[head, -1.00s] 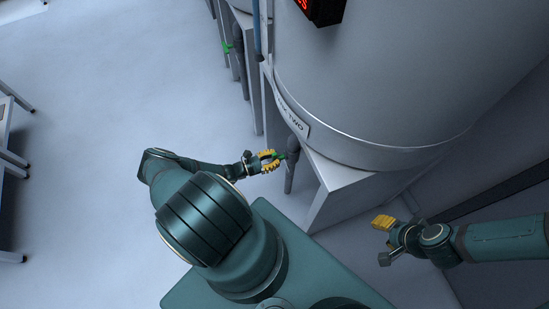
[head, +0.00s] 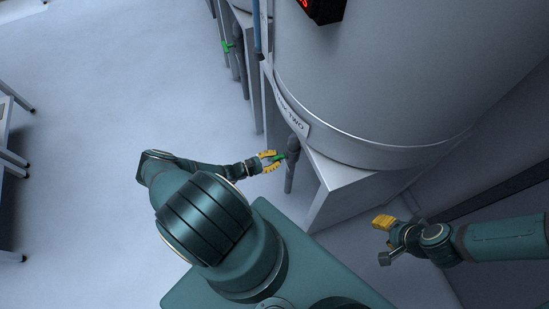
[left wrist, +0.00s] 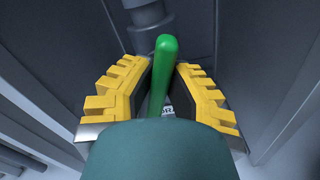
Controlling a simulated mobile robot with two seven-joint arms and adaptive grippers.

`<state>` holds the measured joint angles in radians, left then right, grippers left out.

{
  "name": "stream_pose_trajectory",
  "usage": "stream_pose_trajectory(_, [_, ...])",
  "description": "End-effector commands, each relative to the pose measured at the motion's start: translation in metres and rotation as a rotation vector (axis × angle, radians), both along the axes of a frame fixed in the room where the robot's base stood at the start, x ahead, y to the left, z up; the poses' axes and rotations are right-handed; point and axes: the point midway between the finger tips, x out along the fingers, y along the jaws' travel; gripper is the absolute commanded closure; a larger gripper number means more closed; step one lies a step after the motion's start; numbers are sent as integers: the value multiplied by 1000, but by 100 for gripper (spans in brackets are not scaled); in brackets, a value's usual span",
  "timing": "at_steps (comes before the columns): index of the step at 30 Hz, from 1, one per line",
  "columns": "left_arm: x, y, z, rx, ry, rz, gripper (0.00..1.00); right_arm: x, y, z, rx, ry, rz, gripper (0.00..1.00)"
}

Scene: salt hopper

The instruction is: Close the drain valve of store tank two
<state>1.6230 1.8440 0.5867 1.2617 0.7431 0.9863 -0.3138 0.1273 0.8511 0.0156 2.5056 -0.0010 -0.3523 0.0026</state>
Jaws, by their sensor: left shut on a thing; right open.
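Store tank two (head: 400,70) is the large grey cylinder with a name plate (head: 290,113) on its lower rim. A grey drain pipe (head: 289,172) hangs under it. The green valve handle (head: 281,158) sticks out at this pipe. My left gripper (head: 272,160) has its yellow fingers on the handle. In the left wrist view, the green handle (left wrist: 163,75) stands between the two yellow fingers, with the grey pipe behind it; my gripper body hides its lower part. My right gripper (head: 382,222) is open and empty, to the right of the tank stand.
The tank stand (head: 335,190) is a grey box frame close to the right of my left gripper. Another tank's drain pipe with a green handle (head: 228,46) is further back. A table (head: 8,140) stands at the left edge. The floor left of my arm is clear.

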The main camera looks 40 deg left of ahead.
Motion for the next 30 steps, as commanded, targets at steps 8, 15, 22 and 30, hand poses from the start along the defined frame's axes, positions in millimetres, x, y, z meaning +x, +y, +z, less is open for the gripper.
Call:
stream_pose_trajectory(8, [0,-3,-1,232,-122,0,100,0,0,-1,0,-1,0,53])
stream_pose_trajectory(15, [-1,-5,-2,435,-229,0,100,1,0,-2,0,-1,0,53])
stream_pose_trajectory(22, [-1,-6,-4,627,-327,1,100,1,0,-3,0,-2,-1,53])
stream_pose_trajectory(30, [-1,-7,-6,824,-430,0,100,1,0,-4,0,-2,-1,53])
